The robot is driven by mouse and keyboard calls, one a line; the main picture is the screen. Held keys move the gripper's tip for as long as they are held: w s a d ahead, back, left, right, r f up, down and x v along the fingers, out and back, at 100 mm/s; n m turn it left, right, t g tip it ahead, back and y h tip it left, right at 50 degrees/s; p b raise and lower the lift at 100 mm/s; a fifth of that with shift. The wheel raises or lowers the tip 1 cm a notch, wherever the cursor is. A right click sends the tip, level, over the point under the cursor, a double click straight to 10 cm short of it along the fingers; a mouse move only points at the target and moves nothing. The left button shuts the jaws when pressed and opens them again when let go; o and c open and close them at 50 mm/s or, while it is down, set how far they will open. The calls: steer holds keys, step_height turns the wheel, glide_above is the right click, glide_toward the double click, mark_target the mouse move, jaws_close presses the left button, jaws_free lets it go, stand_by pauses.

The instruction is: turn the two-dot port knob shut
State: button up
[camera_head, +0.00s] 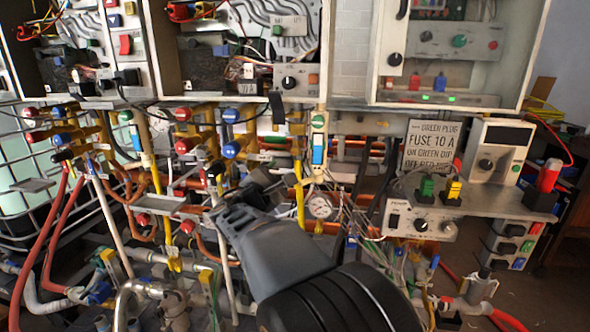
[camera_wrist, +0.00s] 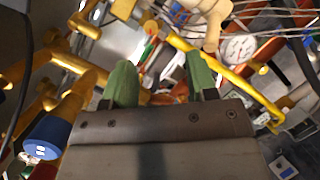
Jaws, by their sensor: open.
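My gripper (camera_wrist: 161,80) is open, with its two green fingertips apart in the wrist view and nothing clearly held between them. In the head view my dark arm reaches up from the bottom middle toward the pipes and hides part of them. Several red and blue round knobs sit on yellow pipe fittings left of my arm, such as a red knob (camera_head: 183,146) and a blue knob (camera_head: 231,150). A blue knob (camera_wrist: 48,135) shows at the lower left of the wrist view, beside my gripper.
A yellow pipe (camera_wrist: 235,82) runs just right of my fingertips. A round white gauge (camera_head: 320,206) stands right of my arm, with loose wires (camera_head: 365,215) beside it. A control box (camera_head: 420,220) lies farther right. Pipes and red hoses (camera_head: 45,240) crowd the left.

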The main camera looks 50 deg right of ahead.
mark_target(294, 153)
steer(key=w+d+n, duration=0.1)
steer(key=w+d, duration=0.1)
steer(key=d, duration=0.2)
steer(key=w+d+r+n+t+h, duration=0.1)
steer(key=w+d, duration=0.1)
steer(key=d, duration=0.2)
steer(key=w+d+n+t+b, duration=0.1)
steer(key=w+d, duration=0.1)
steer(key=d, duration=0.2)
steer(key=shift+r+h, duration=0.15)
steer(key=shift+h, duration=0.25)
steer(key=shift+w+d+r, duration=0.2)
steer(key=shift+w+d, duration=0.05)
steer(key=shift+d, duration=0.4)
steer(key=shift+c, duration=0.2)
steer(key=c, duration=0.9)
